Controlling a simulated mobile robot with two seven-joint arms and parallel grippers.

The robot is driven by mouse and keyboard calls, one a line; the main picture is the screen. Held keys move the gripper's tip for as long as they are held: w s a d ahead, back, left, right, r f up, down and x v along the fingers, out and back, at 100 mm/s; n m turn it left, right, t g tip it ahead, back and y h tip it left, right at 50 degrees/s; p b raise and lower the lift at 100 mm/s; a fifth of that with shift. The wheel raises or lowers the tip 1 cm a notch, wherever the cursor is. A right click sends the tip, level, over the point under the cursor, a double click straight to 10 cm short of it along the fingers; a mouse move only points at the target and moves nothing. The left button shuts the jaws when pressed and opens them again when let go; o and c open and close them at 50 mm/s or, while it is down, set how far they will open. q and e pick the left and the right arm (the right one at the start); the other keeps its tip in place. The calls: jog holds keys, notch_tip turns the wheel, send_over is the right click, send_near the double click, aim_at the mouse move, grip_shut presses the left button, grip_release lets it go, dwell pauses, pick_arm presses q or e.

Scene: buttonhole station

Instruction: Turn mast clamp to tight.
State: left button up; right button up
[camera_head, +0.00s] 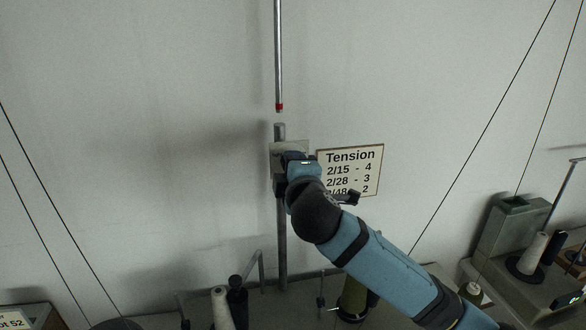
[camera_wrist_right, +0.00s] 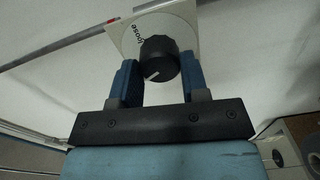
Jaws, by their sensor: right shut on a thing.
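The mast clamp's black knob (camera_wrist_right: 160,52) shows in the right wrist view, on a pale square plate (camera_wrist_right: 126,32). The word "loose" is printed on the plate, upper left of the knob. A white pointer line on the knob's face slants to the lower left; "tight" is not readable. My right gripper (camera_wrist_right: 160,70) has its blue fingers on either side of the knob and is shut on it. In the head view my right gripper (camera_head: 284,172) covers the knob. A strip of the plate (camera_head: 272,148) and the grey mast (camera_head: 281,235) show around it. My left gripper is not in view.
A Tension sign (camera_head: 350,168) hangs on the wall close right of my right wrist, partly covered. A metal rod (camera_head: 278,55) with a red tip hangs above the mast. Thread spools and machines stand below and right (camera_head: 507,240). The left wall is clear.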

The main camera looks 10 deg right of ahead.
jog(key=shift+f+n, duration=0.1)
jog(key=shift+n, duration=3.1)
jog(key=o, duration=0.9)
jog(key=shift+s, duration=0.1)
jog(key=s+b, duration=0.3)
jog(key=s, duration=1)
jog(key=shift+s+a, duration=0.1)
jog(key=shift+s, duration=0.25)
